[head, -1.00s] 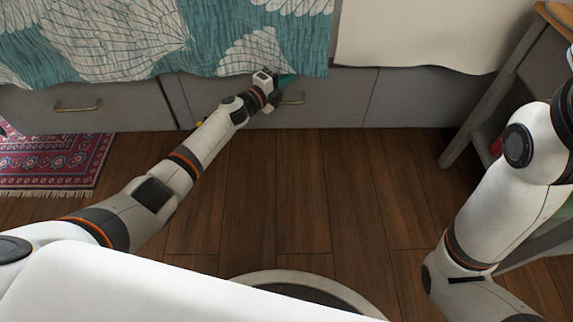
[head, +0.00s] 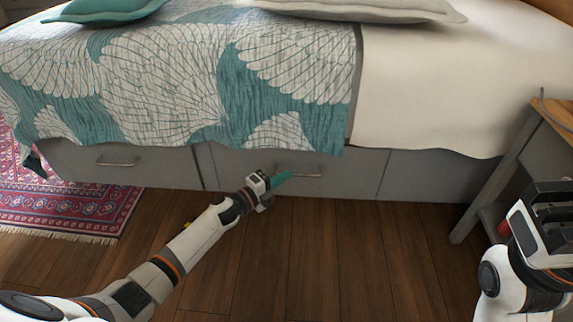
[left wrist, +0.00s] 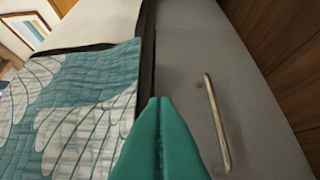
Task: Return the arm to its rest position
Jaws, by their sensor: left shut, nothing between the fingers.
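My left gripper (head: 281,180) reaches forward and right to the front of the bed base. Its teal fingers are shut together with nothing between them. They show at the handle (head: 299,171) of a grey bed drawer, and whether they touch it cannot be told. In the left wrist view the shut fingers (left wrist: 160,112) point at the grey drawer front, with the handle (left wrist: 217,122) to their right and apart from them. My right arm (head: 520,285) stands at the right edge, its dark hand part (head: 548,222) raised; no fingers can be made out on it.
The bed's teal and white quilt (head: 180,75) hangs over the drawers above my left gripper. Another drawer (head: 120,164) is at the left, by a red patterned rug (head: 70,205). A wooden-topped table (head: 555,112) stands at the right.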

